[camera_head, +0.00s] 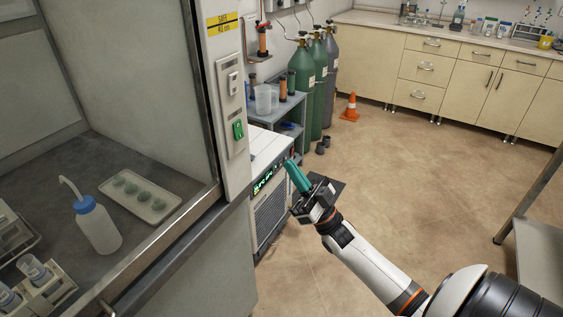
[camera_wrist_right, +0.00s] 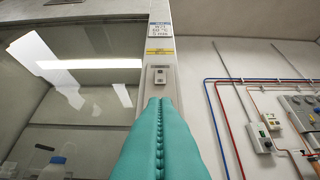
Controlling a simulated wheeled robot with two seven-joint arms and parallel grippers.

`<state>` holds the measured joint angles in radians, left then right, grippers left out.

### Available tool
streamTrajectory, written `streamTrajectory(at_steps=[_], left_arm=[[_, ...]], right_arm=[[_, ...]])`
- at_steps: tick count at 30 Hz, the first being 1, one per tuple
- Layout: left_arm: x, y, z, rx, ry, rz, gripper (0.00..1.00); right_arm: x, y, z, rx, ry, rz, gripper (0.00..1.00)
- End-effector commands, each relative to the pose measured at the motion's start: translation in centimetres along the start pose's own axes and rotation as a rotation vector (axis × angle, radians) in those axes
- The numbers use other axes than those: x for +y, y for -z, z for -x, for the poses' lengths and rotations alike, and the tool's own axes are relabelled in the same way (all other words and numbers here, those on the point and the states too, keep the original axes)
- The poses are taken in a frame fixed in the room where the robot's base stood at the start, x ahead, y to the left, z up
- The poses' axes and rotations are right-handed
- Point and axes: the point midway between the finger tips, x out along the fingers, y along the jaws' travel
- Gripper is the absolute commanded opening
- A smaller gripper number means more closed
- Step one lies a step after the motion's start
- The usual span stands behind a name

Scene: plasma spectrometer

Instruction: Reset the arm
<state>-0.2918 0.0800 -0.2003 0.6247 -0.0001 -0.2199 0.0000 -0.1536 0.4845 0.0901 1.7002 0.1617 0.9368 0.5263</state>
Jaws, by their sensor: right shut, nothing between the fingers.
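My right arm comes in from the lower right in the head view. Its gripper (camera_head: 297,176) has teal fingers pressed together, with nothing between them. It is in front of a white instrument (camera_head: 268,150) with a lit green display. I cannot tell whether the fingertips touch it. In the right wrist view the two teal fingers (camera_wrist_right: 160,140) lie side by side and point toward the fume hood's frame post (camera_wrist_right: 157,60). My left gripper is not in view.
A fume hood on the left holds a wash bottle (camera_head: 98,226), a tray (camera_head: 140,196) and a vial rack (camera_head: 42,285). Its post carries a green switch (camera_head: 238,129). Gas cylinders (camera_head: 302,85) and an orange cone (camera_head: 351,107) stand behind. The floor (camera_head: 420,180) right of the arm is clear.

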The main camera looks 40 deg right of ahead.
Motion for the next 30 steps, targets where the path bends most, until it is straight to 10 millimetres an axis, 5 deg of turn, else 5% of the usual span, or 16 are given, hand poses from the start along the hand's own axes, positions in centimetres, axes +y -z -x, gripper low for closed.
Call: streamTrajectory(at_steps=[22,26,30], left_arm=[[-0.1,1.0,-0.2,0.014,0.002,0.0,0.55],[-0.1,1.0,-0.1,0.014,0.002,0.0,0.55],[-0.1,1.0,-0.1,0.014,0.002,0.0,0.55]], right_arm=[[-0.1,0.1,0.9,0.009,0.006,0.001,0.0],[-0.9,3.1,3.0,0.107,0.07,0.011,0.0],[-2.1,9.9,8.9,0.351,0.205,0.035,0.0]])
